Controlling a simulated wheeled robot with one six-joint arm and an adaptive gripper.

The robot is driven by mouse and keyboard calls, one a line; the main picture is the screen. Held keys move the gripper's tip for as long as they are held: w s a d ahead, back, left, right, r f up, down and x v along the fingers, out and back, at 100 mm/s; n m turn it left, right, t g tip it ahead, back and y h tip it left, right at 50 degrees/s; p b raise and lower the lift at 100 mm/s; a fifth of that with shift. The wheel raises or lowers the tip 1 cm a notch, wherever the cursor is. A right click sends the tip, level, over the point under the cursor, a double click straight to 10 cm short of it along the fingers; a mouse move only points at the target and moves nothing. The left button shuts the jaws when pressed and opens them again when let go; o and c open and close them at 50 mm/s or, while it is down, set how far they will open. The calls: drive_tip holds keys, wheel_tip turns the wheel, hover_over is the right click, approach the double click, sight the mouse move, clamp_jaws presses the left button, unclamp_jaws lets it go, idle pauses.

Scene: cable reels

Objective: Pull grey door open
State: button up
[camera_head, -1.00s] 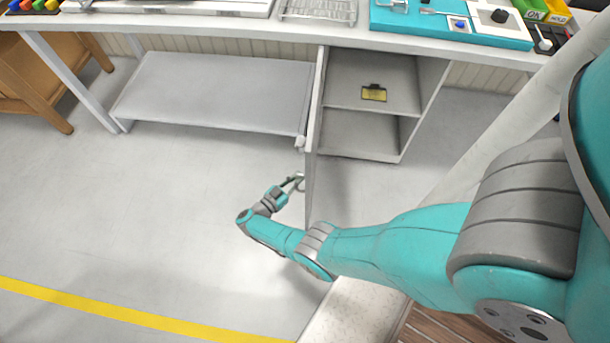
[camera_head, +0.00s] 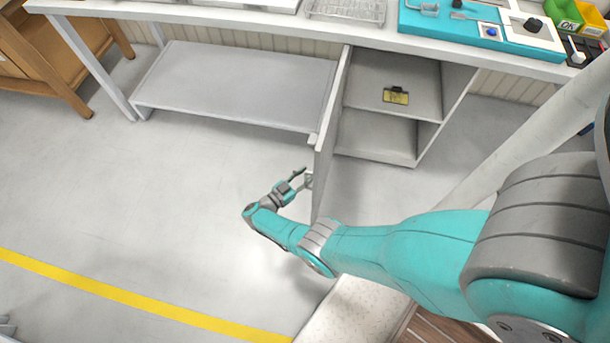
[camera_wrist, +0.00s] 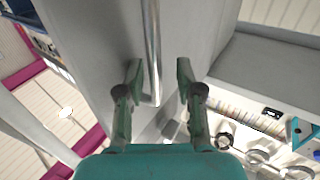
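The grey door (camera_head: 327,140) of the cabinet under the bench stands swung out, roughly square to the cabinet front, so the shelves inside show. My gripper (camera_head: 303,178) is low on the left side of the door, near its outer edge. In the wrist view the door (camera_wrist: 98,50) carries a shiny metal bar handle (camera_wrist: 152,50). My gripper (camera_wrist: 159,78) is open there, with the end of the handle between its two fingers, closer to the left finger. Contact with the handle cannot be made out.
The open cabinet (camera_head: 400,85) holds a small yellow-and-black item (camera_head: 396,96) on its upper shelf. A low grey shelf (camera_head: 235,85) lies left of the door. The bench top (camera_head: 270,22) is above. The floor (camera_head: 150,190) at the left is clear.

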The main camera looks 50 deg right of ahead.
drive_tip(key=shift+a, duration=0.1)
drive_tip(key=w+a, duration=0.1)
drive_tip(key=a, duration=0.6)
drive_tip(key=shift+a, duration=0.1)
idle(0.3)
